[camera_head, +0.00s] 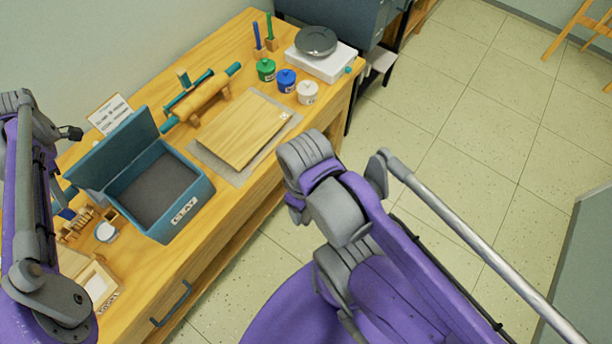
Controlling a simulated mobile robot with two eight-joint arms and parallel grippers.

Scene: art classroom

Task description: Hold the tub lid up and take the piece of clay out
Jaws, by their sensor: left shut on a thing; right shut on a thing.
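The teal clay tub (185,211) stands on the wooden table, with a "CLAY" label on its front. Its lid (112,150) is raised, tilted back along the tub's left and rear side. The dark inside of the tub shows no clay piece. My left gripper (70,193) is at the lid's left edge, shut on it; the fingers are small and partly hidden by my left arm. My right arm is off the table's front edge, right of the tub. Its gripper is hidden behind the arm's own links, so what it holds does not show.
Right of the tub lie a wooden board (243,130) on a grey mat and a rolling pin (201,97) on a stand. Behind are green, blue and white jars and a white scale (320,63). Small wooden tools (78,225) stand left of the tub. Open floor lies right.

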